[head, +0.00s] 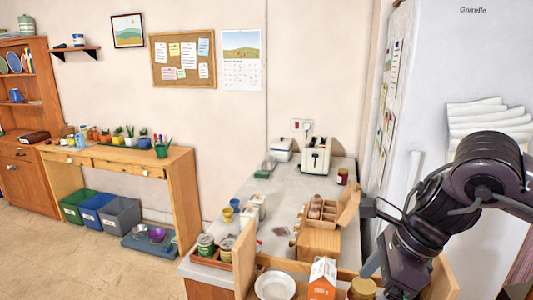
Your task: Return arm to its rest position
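My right arm comes in from the right edge, bends at a dark elbow and reaches down over the near right end of the counter (270,218). My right gripper (372,266) is low in the picture, close to a jar with a yellow-brown lid (361,289). Its fingers are mostly hidden by the arm or cut off, so I cannot tell whether it is open or touches the jar. My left arm and gripper are not in view.
An orange and white carton (322,279) and a white bowl (274,286) stand at the near edge. A wooden box with eggs (322,209) and a toaster (316,155) are farther back. The white fridge (440,80) stands close behind my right arm.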

